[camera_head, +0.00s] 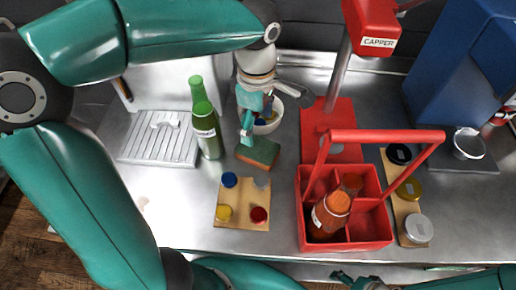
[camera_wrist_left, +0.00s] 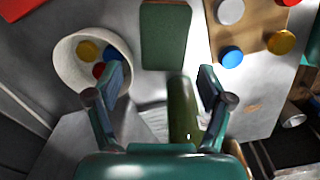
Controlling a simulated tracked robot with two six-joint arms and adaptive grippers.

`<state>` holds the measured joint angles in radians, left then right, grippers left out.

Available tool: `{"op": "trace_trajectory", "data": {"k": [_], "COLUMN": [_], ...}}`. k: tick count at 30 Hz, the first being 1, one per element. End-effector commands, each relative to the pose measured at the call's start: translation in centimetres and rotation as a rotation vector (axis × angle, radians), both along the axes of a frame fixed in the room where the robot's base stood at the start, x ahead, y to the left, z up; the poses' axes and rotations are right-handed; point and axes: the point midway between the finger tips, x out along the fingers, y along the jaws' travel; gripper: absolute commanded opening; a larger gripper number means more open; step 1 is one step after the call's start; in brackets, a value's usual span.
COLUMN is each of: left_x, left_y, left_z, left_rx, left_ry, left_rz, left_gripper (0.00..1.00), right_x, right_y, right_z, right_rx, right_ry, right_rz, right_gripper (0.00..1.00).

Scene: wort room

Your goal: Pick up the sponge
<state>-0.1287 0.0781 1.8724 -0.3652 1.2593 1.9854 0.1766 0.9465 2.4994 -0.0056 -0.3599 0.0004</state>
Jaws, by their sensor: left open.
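The sponge (camera_head: 258,152), dark green on top with a brownish side, lies flat on the steel counter between the bowl and the cap board. In the left wrist view the sponge (camera_wrist_left: 165,35) shows as a dark green block ahead of the fingertips. My left gripper (camera_head: 256,121) is open above the counter, just behind the sponge and by the bowl. Its two fingers (camera_wrist_left: 160,76) are spread in the wrist view with no sponge between them. At the bottom edge of the head view a small part of what seems my right gripper (camera_head: 358,281) shows, its jaws unclear.
A white bowl (camera_head: 276,115) with coloured caps stands beside the left gripper. Green bottles (camera_head: 207,135) stand left of the sponge. A wooden cap board (camera_head: 242,213) lies in front. A red bottle carrier (camera_head: 346,242) and the red capper (camera_head: 340,115) stand to the right.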

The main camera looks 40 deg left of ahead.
Motion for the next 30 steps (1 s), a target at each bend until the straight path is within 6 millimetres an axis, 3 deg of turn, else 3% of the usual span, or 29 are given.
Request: {"op": "trace_trajectory", "data": {"k": [3,11,21,30], "left_x": [0.0,0.0,-0.2,-0.1], "left_y": [0.0,-0.2,-0.6,-0.6], "left_z": [-2.0,-3.6,-7.9,-8.4], "left_rx": [0.001,0.000,0.000,0.000], "left_ry": [0.003,0.001,0.003,-0.001], "left_rz": [-0.002,-0.005,-0.006,-0.006], "left_gripper": [0.80,0.80,0.80,0.80], "right_x": [0.0,0.0,0.0,0.0], "right_y": [0.0,0.0,0.0,0.0], "right_z": [-0.2,-0.2,0.1,0.1], "right_rx": [0.000,0.000,0.000,0.000], "right_ry": [0.000,-0.001,-0.001,-0.001], "right_rz": [0.000,0.000,0.000,0.000], "right_gripper": [0.85,0.85,0.85,0.85]}}
